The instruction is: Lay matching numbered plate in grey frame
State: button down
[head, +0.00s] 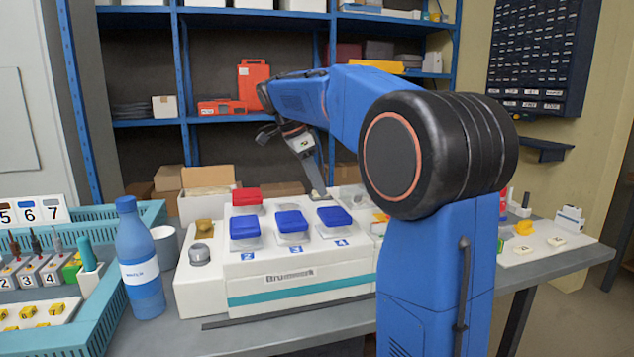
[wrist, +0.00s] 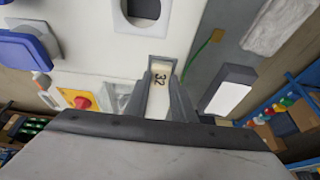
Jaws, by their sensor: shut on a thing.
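My gripper (wrist: 160,88) is shut on a small cream plate (wrist: 158,78) marked "32", which lies between its two fingers. A small grey frame (wrist: 170,61) on the white housing shows at the plate's far end in the wrist view. I cannot tell whether the plate touches the frame or is just above it. In the head view my gripper (head: 318,192) points down at the back of the white console (head: 290,262); the held plate is too small to make out there, and the frame is hidden. Two loose pale plates (head: 557,241) (head: 522,250) lie on the right.
Blue-lidded boxes (head: 291,222) and a red-lidded one (head: 246,197) sit on the console. A blue bottle (head: 141,262) and teal crate (head: 98,285) stand on the left. In the wrist view a red-and-yellow switch (wrist: 80,100) and a dark block with a white face (wrist: 228,92) flank the fingers.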

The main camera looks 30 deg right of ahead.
jog(key=shift+f, duration=0.25)
dwell(0.3)
jog(key=c, duration=1.4)
grip_release()
jog(key=shift+f, duration=0.1)
jog(key=shift+c, duration=0.2)
jog(key=v, duration=1.7)
jog(key=shift+a+r, duration=0.15)
jog(key=shift+r, duration=0.1)
jog(key=shift+w, duration=0.1)
